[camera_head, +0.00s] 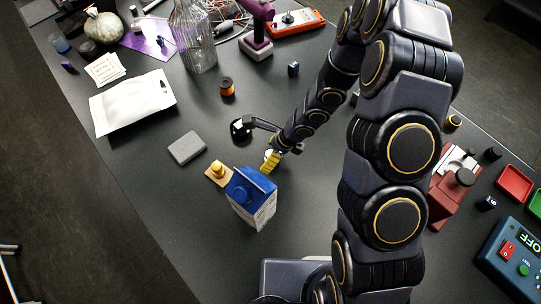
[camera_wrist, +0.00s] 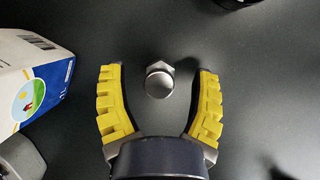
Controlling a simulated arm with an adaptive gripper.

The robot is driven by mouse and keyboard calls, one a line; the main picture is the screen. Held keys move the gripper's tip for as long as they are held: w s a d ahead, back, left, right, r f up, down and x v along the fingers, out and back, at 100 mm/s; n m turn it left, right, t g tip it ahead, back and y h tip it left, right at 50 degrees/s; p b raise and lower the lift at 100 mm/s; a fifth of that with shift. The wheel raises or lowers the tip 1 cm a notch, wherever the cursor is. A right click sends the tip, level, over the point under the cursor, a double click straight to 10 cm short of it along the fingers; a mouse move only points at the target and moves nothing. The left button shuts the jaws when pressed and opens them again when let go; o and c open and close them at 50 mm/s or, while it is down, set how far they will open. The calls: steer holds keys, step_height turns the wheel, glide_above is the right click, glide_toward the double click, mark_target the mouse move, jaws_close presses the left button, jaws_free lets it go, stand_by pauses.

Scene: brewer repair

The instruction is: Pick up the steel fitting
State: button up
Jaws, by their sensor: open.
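The steel fitting (camera_wrist: 159,82) is a small silver piece with a round front and a hex-shaped collar. In the wrist view it lies on the dark table between the yellow fingers of my gripper (camera_wrist: 159,72). There is a gap on both sides, so neither finger touches it. My gripper is open and empty. In the head view my gripper (camera_head: 270,161) is low over the table, just behind the blue and white carton (camera_head: 256,210). The fitting is mostly hidden there by the fingers.
The carton also stands close left of my fingers in the wrist view (camera_wrist: 32,72). A yellow knob on a tan base (camera_head: 217,173) and a grey block (camera_head: 187,148) lie left. A red vise (camera_head: 446,198) stands right. The table's front middle is clear.

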jaws_close()
stand_by(0.3)
